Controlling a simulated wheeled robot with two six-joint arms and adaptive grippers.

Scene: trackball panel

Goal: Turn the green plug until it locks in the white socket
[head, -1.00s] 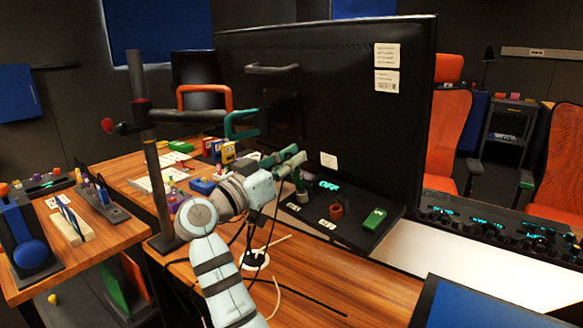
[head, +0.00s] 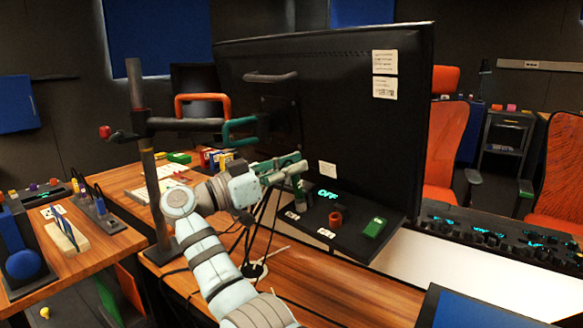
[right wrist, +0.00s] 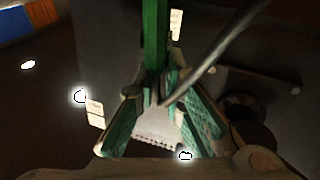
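My right gripper (head: 296,163) comes in from the lower left in the head view. Its greenish fingers reach over the left end of the black panel shelf. In the right wrist view its teal-padded fingers (right wrist: 160,95) lean together at the far end, with a narrow green bar (right wrist: 155,35) beyond them. I cannot tell whether that bar is the green plug or part of the fingers, nor whether anything is held. A small upright piece just below the fingers is partly hidden. I cannot make out the white socket. My left gripper is not in view.
The panel shelf bears a lit "OFF" display (head: 328,195), a reddish-brown knob (head: 335,217) and a green block (head: 374,227). The large black monitor (head: 340,110) stands right behind the gripper. An orange handle (head: 203,97) and dark post (head: 150,170) are left.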

